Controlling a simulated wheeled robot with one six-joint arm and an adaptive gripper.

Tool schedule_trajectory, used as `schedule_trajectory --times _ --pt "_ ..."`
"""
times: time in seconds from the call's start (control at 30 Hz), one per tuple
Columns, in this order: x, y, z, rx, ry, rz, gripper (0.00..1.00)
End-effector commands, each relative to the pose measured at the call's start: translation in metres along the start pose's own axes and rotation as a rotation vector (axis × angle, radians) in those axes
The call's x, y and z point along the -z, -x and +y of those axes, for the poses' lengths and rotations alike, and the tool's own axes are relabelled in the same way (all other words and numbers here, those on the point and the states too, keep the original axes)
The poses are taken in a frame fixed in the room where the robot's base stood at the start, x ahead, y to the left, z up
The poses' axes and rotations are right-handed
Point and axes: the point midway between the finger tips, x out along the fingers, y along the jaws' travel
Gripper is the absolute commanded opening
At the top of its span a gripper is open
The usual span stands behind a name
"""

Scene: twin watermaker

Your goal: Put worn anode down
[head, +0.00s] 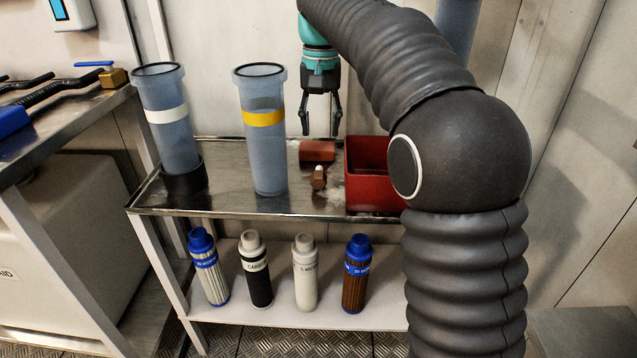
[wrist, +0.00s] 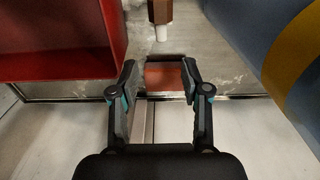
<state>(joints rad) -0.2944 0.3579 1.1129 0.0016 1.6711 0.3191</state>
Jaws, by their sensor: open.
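A small brown, hex-bodied piece with a pale tip (head: 319,178), which looks like the worn anode, rests on the metal bench top. It also shows at the top of the wrist view (wrist: 161,14), beyond the fingertips. My gripper (head: 320,128) is open and empty, pointing down above the back of the bench. In the wrist view my fingers (wrist: 159,78) are spread, with a flat reddish block (wrist: 166,76) seen between them, apparently below. That block (head: 317,151) lies behind the brown piece in the head view.
An open red bin (head: 372,193) stands right of the brown piece. Two blue-grey cylinders, one white-banded (head: 168,130) and one yellow-banded (head: 262,150), stand to the left. Several filter cartridges (head: 305,275) stand on the lower shelf. A wall is close behind.

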Motion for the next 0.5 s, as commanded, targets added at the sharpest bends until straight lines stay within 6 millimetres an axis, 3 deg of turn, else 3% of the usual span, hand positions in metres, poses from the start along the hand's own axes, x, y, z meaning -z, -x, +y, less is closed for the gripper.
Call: schedule_trajectory --times 0.03,0.2,0.5 --pt "0.000 -0.013 0.000 -0.001 0.000 -0.002 0.47" --pt "0.000 -0.037 0.000 -0.001 0.000 -0.001 0.47" --pt "0.000 -0.053 0.000 0.000 0.000 0.000 0.47"
